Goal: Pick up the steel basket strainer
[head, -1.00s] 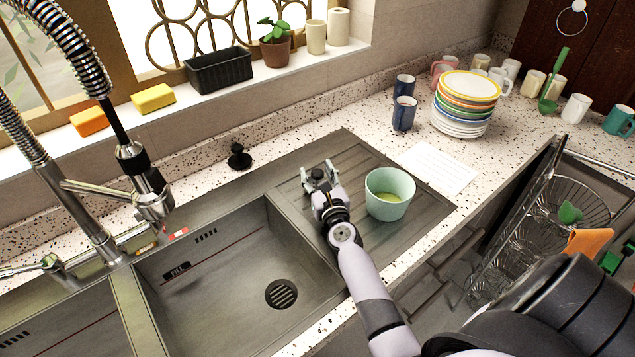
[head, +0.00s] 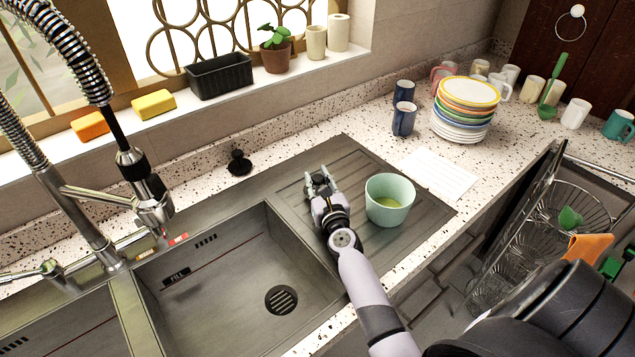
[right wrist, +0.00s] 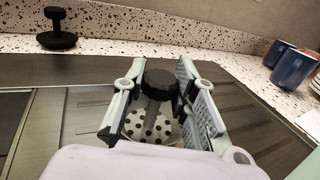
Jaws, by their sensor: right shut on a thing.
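The steel basket strainer (right wrist: 148,124), a perforated metal disc with a post and black knob (right wrist: 160,84), shows in the right wrist view between the fingers of my right gripper (right wrist: 158,100). The gripper is shut on it; the exact contact is hard to make out. In the head view my right gripper (head: 322,182) is low over the ribbed drainboard, left of a pale green cup, and hides the strainer there. My left gripper is not in view.
The pale green cup (head: 389,200) stands close right of my right gripper. A black stopper (head: 238,162) sits on the counter behind the sink (head: 230,290). A stack of plates (head: 465,108), mugs (head: 404,118) and a white paper (head: 438,173) lie further right.

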